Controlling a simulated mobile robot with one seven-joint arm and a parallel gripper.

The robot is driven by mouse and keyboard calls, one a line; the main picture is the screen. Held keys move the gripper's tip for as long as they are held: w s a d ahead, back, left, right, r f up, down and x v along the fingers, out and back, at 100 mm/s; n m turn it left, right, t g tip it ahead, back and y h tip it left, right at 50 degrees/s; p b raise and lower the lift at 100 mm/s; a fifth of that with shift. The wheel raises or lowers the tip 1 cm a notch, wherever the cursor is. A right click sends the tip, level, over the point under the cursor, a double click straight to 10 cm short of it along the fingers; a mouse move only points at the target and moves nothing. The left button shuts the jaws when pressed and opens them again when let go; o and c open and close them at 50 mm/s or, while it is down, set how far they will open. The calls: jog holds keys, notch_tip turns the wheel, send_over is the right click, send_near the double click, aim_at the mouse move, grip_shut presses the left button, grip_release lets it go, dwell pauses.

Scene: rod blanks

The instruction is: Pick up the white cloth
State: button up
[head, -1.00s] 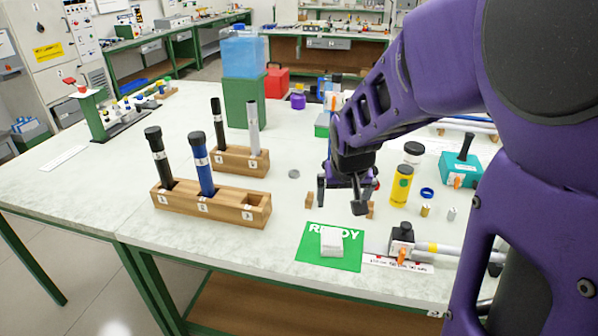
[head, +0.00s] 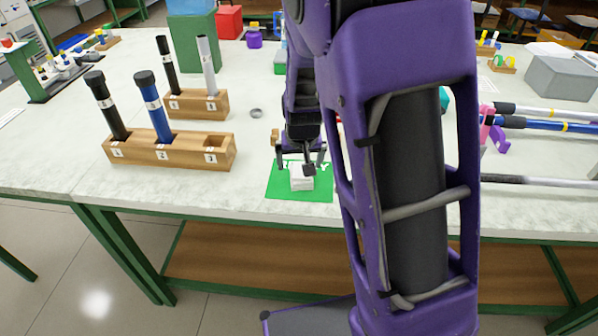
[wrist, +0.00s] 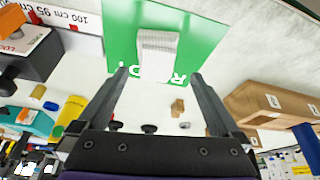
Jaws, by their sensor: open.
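The white cloth (head: 301,178) is a small folded stack lying on the green mat (head: 285,190) near the table's front edge. The cloth also shows in the wrist view (wrist: 158,55), ahead of and between my two fingers, on the mat (wrist: 198,45) with its white lettering. My gripper (head: 301,165) is open and empty, just behind and above the cloth in the head view. In the wrist view my gripper (wrist: 158,78) has its fingers apart with the cloth's near end close to the gap. I cannot tell whether the fingertips touch anything.
A wooden rack (head: 170,150) with black and blue rods stands left of the mat, with a second rack (head: 195,103) behind it. Rods (head: 545,124) lie at the right. A black block (wrist: 35,52) and ruler strip (wrist: 60,17) lie beside the mat. My arm hides the table's middle.

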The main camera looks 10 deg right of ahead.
aim_at(301, 171)
jog(key=x, duration=0.1)
jog(key=b+x, duration=0.1)
jog(key=x, duration=0.3)
jog(key=shift+d+f+b, duration=0.15)
jog(key=shift+d+b, duration=0.1)
jog(key=shift+b, duration=0.15)
jog(key=c, duration=1.3)
notch_tip(301, 171, up, 10)
jog(key=p, duration=0.3)
